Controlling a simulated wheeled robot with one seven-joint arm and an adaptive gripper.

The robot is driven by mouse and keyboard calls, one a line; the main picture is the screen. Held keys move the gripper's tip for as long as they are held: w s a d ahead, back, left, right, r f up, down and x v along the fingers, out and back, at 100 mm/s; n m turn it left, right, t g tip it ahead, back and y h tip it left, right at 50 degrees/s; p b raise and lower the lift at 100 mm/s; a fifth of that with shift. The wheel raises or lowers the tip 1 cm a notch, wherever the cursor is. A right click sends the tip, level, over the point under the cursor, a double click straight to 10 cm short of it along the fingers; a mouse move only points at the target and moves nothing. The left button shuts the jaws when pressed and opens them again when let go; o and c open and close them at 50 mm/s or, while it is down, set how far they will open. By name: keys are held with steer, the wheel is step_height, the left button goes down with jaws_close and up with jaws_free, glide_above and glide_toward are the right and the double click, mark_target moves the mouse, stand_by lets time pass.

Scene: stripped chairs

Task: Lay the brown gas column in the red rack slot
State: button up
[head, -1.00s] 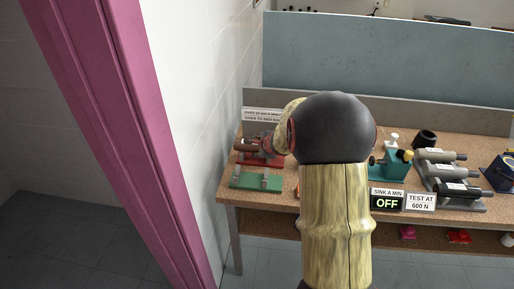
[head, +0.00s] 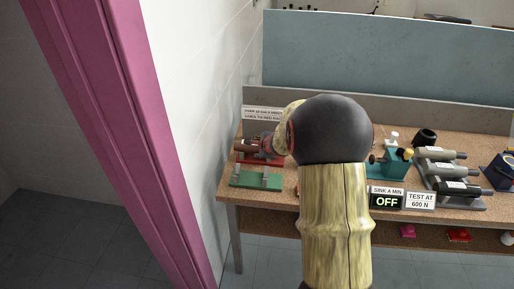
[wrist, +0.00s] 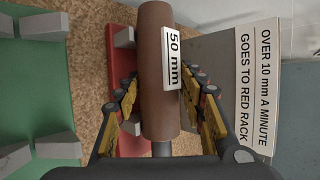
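The brown gas column (wrist: 160,85), marked 50 mm, runs along the middle of the wrist view. My gripper (wrist: 163,88) has one finger close against each side of it and appears shut on it. The red rack (wrist: 122,66) is beneath the column, with grey blocks showing at the column's left side. The column hides the rest of the slot, so I cannot tell whether it touches the blocks. In the head view the column's end (head: 245,147) sticks out left over the red rack (head: 262,161); my arm hides part of the gripper.
A green rack (head: 257,180) stands in front of the red one. A sign (wrist: 257,90) sending over 10 mm a minute to the red rack stands behind. A wall borders the left side.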

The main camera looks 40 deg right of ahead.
steer(key=o, duration=0.4)
steer(key=shift+c, duration=0.2)
steer(key=shift+s+f, duration=0.1)
steer(key=shift+f, duration=0.1)
steer(key=v, duration=1.2)
steer(key=shift+r, duration=0.15)
